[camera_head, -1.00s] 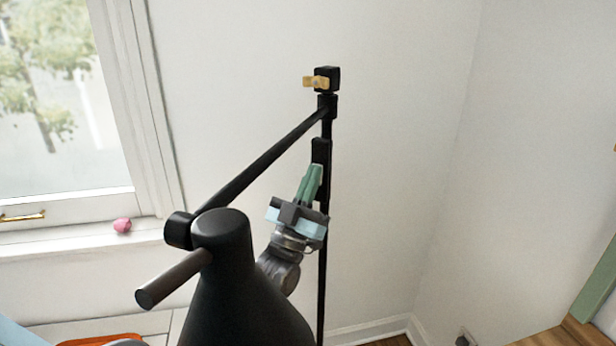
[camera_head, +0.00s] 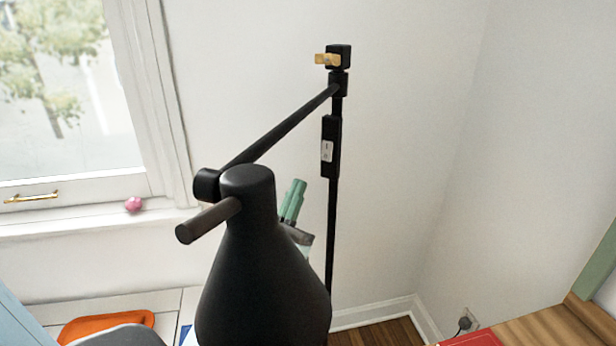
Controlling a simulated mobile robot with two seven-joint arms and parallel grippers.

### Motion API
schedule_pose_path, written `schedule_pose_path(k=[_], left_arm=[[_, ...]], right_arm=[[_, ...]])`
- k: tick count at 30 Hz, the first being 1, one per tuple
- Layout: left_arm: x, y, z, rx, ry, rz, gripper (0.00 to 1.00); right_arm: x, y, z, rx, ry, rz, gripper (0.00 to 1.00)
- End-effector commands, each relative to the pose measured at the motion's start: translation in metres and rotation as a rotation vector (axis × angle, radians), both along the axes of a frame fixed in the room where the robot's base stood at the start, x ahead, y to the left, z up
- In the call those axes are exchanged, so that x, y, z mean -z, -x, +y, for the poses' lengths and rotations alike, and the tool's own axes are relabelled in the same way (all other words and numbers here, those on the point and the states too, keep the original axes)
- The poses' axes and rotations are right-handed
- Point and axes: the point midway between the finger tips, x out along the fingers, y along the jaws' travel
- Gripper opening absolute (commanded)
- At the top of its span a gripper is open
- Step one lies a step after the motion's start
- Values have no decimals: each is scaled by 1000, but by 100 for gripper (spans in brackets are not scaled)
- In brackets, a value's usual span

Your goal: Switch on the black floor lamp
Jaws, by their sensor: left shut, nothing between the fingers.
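The black floor lamp (camera_head: 262,275) fills the middle of the head view, with its dark shade in front and its arm running up to a thin upright pole. A black switch box with a small white rocker switch (camera_head: 327,151) sits on the pole, in plain view. My left gripper (camera_head: 297,187) has green fingers, which are shut and empty. It is behind the shade, below and left of the switch and apart from it. The shade hides much of its body and wrist. I see no glow from the lamp. My right gripper is not in view.
A brass-coloured knob (camera_head: 327,59) tops the pole. A window is at the left, with a pink ball (camera_head: 133,204) on its sill. An orange object (camera_head: 105,325) lies lower left. A red item (camera_head: 470,339) is on wood at lower right. White walls form a corner behind.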

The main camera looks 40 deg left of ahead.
Motion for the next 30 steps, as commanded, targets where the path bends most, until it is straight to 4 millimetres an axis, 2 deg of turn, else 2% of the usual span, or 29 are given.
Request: schedule_pose_path(k=[3,9,26,30], left_arm=[[12,13,-1,1,1,2,0],[16,23,-2,0,0,-1,0],[16,23,-2,0,0,-2,0],[27,23,-6,6,-1,47,0]], right_arm=[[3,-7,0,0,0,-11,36],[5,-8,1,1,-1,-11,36],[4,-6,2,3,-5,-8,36],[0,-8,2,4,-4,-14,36]])
